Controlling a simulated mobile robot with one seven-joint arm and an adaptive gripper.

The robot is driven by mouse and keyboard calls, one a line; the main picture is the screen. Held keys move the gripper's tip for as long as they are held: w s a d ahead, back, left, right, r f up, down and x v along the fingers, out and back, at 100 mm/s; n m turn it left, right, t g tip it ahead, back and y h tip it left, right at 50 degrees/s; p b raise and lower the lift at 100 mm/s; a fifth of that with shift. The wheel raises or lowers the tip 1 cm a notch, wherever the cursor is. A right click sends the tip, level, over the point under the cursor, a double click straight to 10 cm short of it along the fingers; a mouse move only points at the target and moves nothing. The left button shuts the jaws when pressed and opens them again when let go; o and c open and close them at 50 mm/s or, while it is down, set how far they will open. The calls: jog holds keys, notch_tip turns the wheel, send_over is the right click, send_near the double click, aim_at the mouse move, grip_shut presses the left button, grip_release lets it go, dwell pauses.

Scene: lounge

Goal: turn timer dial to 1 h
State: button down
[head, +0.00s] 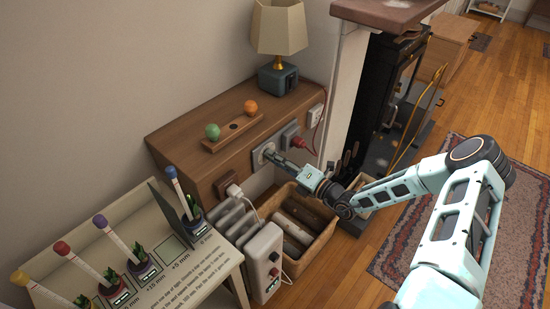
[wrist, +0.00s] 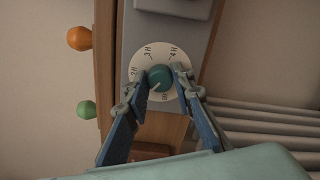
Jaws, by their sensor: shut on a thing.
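The timer dial (wrist: 160,77) is a teal round knob on a white face (wrist: 150,56) with hour marks, on a grey plate. In the wrist view, the marks 2H, 3H and 4H show around it, and a mark that looks like 1H sits below. A thin light line on the knob seems to point to the lower left, between the 2H and lower marks. My gripper (wrist: 161,78) has a finger on each side of the knob and is shut on it. In the head view, my gripper (head: 276,158) meets the timer plate (head: 261,154); the knob is hidden there.
A wooden cabinet (head: 180,137) carries green and orange balls and a lamp (head: 279,30). A basket (head: 318,245) and a grey radiator (head: 233,218) stand below.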

jog(key=shift+s+f, duration=0.1)
jog(key=c, duration=1.7)
grip_release()
jog(key=shift+o, duration=0.2)
jog(key=v, duration=1.2)
